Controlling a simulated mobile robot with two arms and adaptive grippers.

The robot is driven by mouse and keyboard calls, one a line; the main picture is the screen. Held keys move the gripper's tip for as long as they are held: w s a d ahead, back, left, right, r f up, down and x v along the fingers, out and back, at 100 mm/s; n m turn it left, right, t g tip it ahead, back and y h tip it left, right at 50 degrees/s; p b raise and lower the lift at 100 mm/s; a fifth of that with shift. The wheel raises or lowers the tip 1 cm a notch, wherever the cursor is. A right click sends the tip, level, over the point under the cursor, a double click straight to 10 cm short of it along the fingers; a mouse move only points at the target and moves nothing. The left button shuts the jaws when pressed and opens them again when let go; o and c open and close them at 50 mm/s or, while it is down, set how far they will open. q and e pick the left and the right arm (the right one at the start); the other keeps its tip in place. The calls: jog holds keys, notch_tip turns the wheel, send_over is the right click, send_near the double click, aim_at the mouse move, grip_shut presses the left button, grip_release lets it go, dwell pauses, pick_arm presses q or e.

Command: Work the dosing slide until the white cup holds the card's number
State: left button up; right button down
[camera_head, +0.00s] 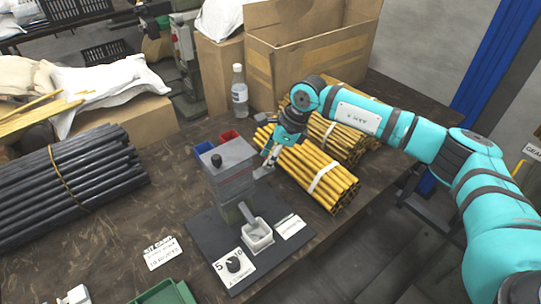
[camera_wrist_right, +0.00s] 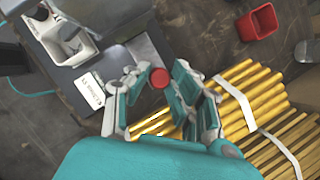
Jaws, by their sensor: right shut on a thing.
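The dosing device is a grey block (camera_head: 229,166) on a dark base plate (camera_head: 200,232), with a chute over the white cup (camera_head: 257,235). The cup also shows in the wrist view (camera_wrist_right: 83,52); its contents are unclear. My right gripper (camera_head: 266,168) is beside the block's right side. In the wrist view its fingers (camera_wrist_right: 158,88) are around a round red knob (camera_wrist_right: 159,78), apparently the slide's handle. The kit card (camera_head: 162,252) lies left of the plate; its writing is too small to read. A white piece at the bottom left edge appears to be my left gripper (camera_head: 75,295), mostly cut off.
A dial plate (camera_head: 233,266) and a white label (camera_head: 290,226) are beside the cup. Bundled yellow rods (camera_head: 318,178) lie close right of my right gripper. Red (camera_head: 229,136) and blue (camera_head: 204,148) bins, a bottle (camera_head: 239,92) and black rods (camera_head: 65,185) stand around. A green tray (camera_head: 166,292) is in front.

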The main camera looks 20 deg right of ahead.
aim_at(258, 174)
jog(key=a, duration=0.2)
jog(key=s+a, duration=0.1)
jog(key=shift+s+a, duration=0.15)
jog(key=shift+a, duration=0.2)
jog(key=c, duration=1.1)
grip_release()
jog(key=shift+a, duration=0.1)
jog(key=shift+c, duration=0.2)
jog(key=v, duration=0.8)
